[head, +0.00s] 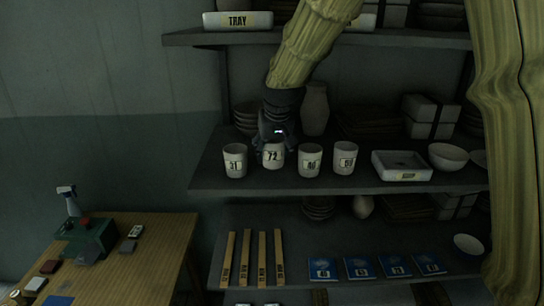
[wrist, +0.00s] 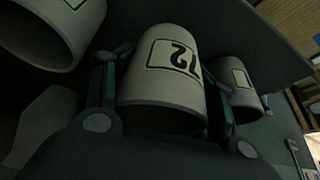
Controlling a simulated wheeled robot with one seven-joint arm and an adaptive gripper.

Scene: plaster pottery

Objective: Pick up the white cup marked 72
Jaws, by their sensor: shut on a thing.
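The white cup marked 72 (head: 273,157) is in a row of white cups on the middle shelf in the head view. It sits slightly higher than its neighbours. My gripper (head: 270,142) is behind and around it, shut on it. In the wrist view the cup marked 72 (wrist: 165,75) appears upside down between my two fingers (wrist: 160,100). One finger is on each side of its wall. Whether its base touches the shelf is hard to tell.
A cup marked 31 (head: 235,160) stands close on the left, and two more cups (head: 310,160) (head: 345,157) stand on the right. A tray (head: 402,166) and a bowl (head: 448,157) are further right. The upper shelf (head: 190,38) hangs above. Below lie blue booklets (head: 358,268).

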